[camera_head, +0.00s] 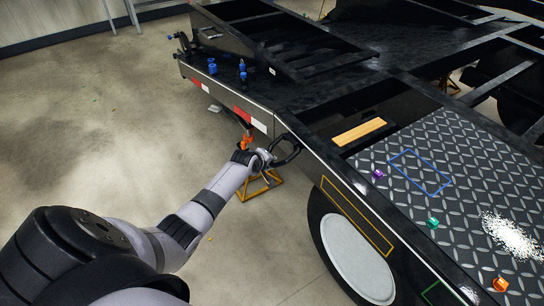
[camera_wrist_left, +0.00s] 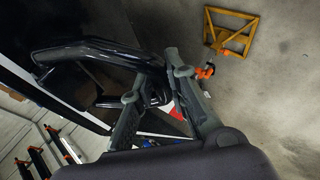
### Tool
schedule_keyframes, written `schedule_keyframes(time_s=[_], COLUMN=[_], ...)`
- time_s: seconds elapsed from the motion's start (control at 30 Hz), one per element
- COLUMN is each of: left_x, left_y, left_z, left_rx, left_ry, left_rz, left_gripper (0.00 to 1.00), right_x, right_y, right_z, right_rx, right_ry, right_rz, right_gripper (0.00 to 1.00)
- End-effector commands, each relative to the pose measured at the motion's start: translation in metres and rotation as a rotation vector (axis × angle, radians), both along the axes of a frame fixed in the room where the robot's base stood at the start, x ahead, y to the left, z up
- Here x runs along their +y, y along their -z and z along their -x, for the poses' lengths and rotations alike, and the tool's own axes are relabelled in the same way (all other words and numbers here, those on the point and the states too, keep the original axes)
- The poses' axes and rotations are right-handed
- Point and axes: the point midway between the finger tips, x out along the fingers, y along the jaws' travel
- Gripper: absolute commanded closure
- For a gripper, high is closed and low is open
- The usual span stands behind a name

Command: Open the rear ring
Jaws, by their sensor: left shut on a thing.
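The rear ring (camera_head: 289,147) is a black loop on the side of the black trailer frame (camera_head: 325,160), just past the red and white strip. My left gripper (camera_head: 268,158) is at the ring's near side. In the left wrist view, the thick black bar of the ring (camera_wrist_left: 100,48) runs in from the left to between the two grey fingers of my left gripper (camera_wrist_left: 155,80), which are shut on it. The fingers hide part of the ring. My right gripper is in neither view.
A yellow stand (camera_head: 262,187) is on the floor below the frame, with an orange part (camera_head: 246,141) above it. A wheel (camera_head: 355,255) is at lower right. Small coloured parts lie on the diamond-plate deck (camera_head: 440,160). The concrete floor (camera_head: 90,130) at left is mostly clear.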

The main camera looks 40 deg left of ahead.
Motion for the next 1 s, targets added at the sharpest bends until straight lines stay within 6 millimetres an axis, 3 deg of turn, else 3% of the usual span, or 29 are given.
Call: schedule_keyframes(time_s=[0.1,0.7,0.73,1.0], left_x=[0.0032,0.0035,0.0034,0.0021], left_y=[-0.0081,-0.0096,-0.0097,-0.0078], left_z=[-0.0001,0.0007,0.0006,0.0015], left_rx=[-0.008,-0.011,-0.011,-0.007], left_ry=[-0.001,-0.001,-0.001,0.0], left_rz=[-0.006,-0.005,-0.005,-0.001], left_gripper=[1.0,1.0,0.84,0.66], right_x=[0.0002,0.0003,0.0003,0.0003], right_y=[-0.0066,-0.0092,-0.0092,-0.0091], right_z=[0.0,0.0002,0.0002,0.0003], right_rx=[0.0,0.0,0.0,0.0], right_ry=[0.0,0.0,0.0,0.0], right_rz=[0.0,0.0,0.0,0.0], right_gripper=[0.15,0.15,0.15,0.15])
